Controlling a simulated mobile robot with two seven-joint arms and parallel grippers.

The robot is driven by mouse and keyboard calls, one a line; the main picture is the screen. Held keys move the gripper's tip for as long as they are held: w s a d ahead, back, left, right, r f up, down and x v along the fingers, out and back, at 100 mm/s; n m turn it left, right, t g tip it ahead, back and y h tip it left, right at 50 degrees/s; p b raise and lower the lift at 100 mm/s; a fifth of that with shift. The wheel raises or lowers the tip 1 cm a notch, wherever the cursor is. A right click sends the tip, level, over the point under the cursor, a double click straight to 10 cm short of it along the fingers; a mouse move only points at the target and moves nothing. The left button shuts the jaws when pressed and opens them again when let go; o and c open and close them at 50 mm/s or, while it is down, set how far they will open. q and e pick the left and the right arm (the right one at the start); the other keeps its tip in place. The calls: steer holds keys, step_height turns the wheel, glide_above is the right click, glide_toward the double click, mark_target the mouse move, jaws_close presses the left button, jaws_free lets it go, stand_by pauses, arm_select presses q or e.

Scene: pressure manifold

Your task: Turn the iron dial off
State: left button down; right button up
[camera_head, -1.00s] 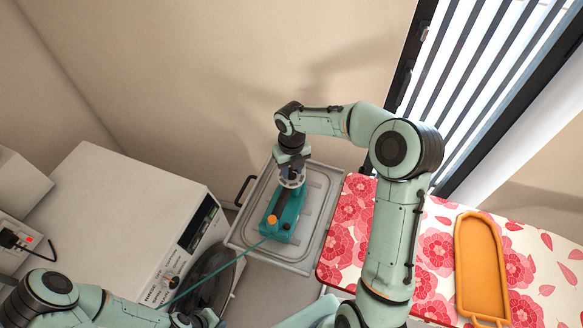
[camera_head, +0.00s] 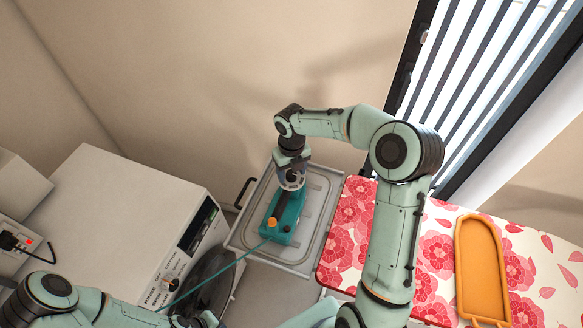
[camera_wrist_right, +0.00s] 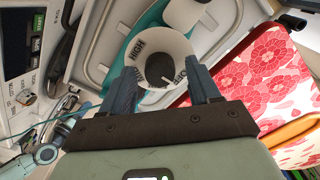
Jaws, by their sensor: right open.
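The teal iron (camera_head: 285,222) stands on a grey tray, with an orange part at its near end and a cord running left. In the right wrist view, its pale round dial (camera_wrist_right: 145,50) carries the printed word HIGH and a dark mark in the middle. My right gripper (camera_head: 291,182) is over the far end of the iron. In the wrist view, the right gripper (camera_wrist_right: 164,72) is open, one finger on each side of the dial. I cannot tell whether the fingers touch it. My left arm is at the lower left; its end is cut off by the frame edge.
The grey tray (camera_head: 322,190) has a raised rim and a dark handle. A white washing machine (camera_head: 120,205) stands left. A floral ironing board (camera_head: 437,250) with an orange tray (camera_head: 460,262) is at right. A window with blinds is behind.

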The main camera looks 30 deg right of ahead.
mark_target(292, 174)
step_height(292, 174, up, 13)
steer(key=shift+r, duration=0.2)
stand_by(0.7)
